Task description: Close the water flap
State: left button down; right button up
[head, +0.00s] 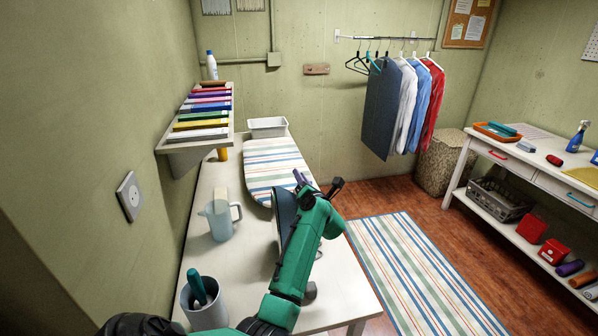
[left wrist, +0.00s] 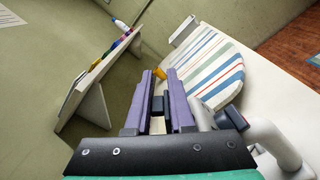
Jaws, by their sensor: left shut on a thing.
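A dark blue upright thing, probably the iron (head: 285,208), stands on the white table behind my left arm, which hides most of it. A pale rounded body with a dark blue knob (left wrist: 231,118) and a white loop (left wrist: 275,140) shows right of the fingers in the left wrist view. My left gripper (head: 302,180) is at the top of the dark blue thing. Its purple fingers (left wrist: 160,90) are shut on a small dark piece (left wrist: 157,106). I cannot tell for sure whether this piece is the water flap. My right gripper is not in view.
A pale pitcher (head: 219,222) and a grey cup (head: 204,305) stand left of my arm. A striped ironing board (head: 275,165) and white basket (head: 268,127) are beyond. A shelf (head: 195,143) juts from the left wall. The striped rug (head: 420,275) is clear.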

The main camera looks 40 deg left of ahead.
pick_arm(q)
jog(key=shift+m, duration=0.3)
jog(key=c, duration=0.9)
grip_release()
jog(key=shift+d, duration=0.1)
